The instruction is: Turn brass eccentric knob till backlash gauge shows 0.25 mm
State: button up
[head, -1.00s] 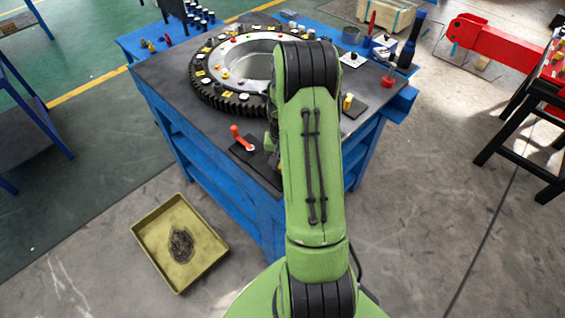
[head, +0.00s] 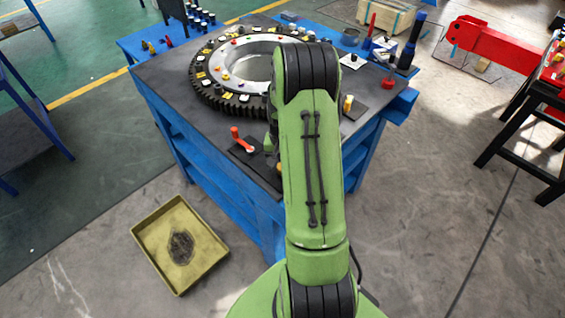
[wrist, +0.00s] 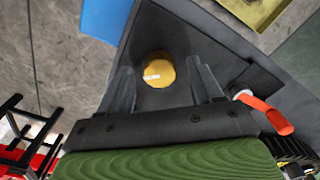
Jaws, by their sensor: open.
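The brass knob (wrist: 157,72) is a round golden disc with a small white mark, on the dark bench top in the wrist view. My gripper (wrist: 160,66) is open, its two grey fingers on either side of the knob in the picture. A gap shows on the right; I cannot tell how near the left finger is, or the height. The toothed ring gear (head: 212,98) lies on the bench.
A red-handled lever (head: 243,140) stands on a dark plate near the knob, right of my fingers in the wrist view (wrist: 268,114). A yellow post (head: 347,103) stands right of my arm. A yellow tray (head: 160,255) lies on the floor. Small parts cover the ring.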

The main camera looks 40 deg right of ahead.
notch_tip(320, 180, up, 16)
jog(key=p, duration=0.1)
jog(key=shift+p, duration=0.4)
jog(key=shift+f, duration=0.15)
jog(key=s+a+r+n+t, duration=0.1)
jog(key=a+r+n, duration=0.2)
jog(key=a+r, duration=0.5)
jog(key=s+a+r+n+t, duration=0.3)
jog(key=s+a+n, duration=0.4)
jog(key=s+a, duration=0.7)
jog(key=shift+s+a+t, duration=0.35)
jog(key=shift+a+t, duration=0.3)
jog(key=shift+t, duration=0.15)
jog(key=shift+d, duration=0.1)
